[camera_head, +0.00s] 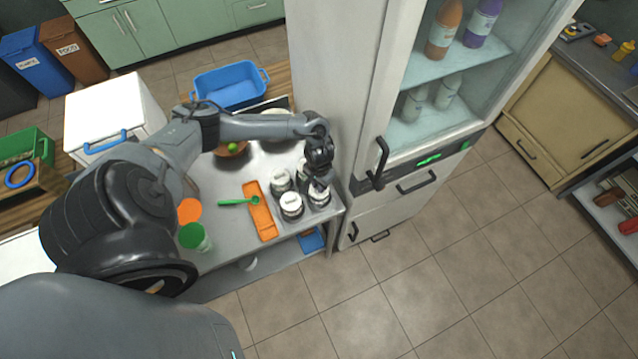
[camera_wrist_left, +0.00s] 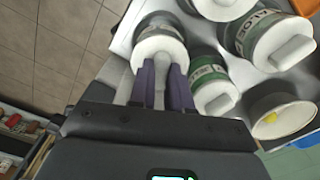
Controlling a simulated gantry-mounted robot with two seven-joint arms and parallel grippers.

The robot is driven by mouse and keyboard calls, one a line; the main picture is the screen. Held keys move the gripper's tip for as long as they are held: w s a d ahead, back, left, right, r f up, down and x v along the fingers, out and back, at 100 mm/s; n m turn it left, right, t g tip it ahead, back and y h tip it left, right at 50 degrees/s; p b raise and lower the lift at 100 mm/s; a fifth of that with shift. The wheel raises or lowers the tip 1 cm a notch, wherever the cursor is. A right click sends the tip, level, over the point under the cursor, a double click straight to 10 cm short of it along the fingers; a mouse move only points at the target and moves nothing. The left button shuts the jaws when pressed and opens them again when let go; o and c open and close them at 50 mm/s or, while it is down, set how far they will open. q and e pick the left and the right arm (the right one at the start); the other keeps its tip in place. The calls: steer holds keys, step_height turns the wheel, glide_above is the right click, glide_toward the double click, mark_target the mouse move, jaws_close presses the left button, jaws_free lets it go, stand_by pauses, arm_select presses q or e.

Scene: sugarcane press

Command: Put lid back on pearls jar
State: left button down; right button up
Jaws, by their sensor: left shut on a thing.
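My left gripper (camera_head: 319,178) is over the jars at the right end of the steel counter. In the left wrist view its two fingers (camera_wrist_left: 159,85) are closed around the knob of a white lid (camera_wrist_left: 160,47). The lid is at the mouth of a jar (camera_wrist_left: 156,20); I cannot tell if it is fully seated. In the head view this jar appears to be the one at the counter corner (camera_head: 320,198), partly covered by the gripper. Its label is not readable. My right gripper is not in view.
Other lidded jars stand close by: a green-banded one (camera_wrist_left: 211,82), one marked ALOE (camera_wrist_left: 282,40), and another white-lidded one (camera_head: 291,206). An open white container (camera_wrist_left: 272,115) holds something yellow. A fridge (camera_head: 345,90) stands right.

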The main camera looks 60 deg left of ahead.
arm_select(q)
steer(key=c, duration=0.5)
jaws_free()
steer(key=shift+r, duration=0.1)
steer(key=shift+r+p, duration=1.1)
steer(key=shift+p, duration=0.4)
steer(key=shift+r+p, duration=2.25)
steer(key=shift+p, duration=0.6)
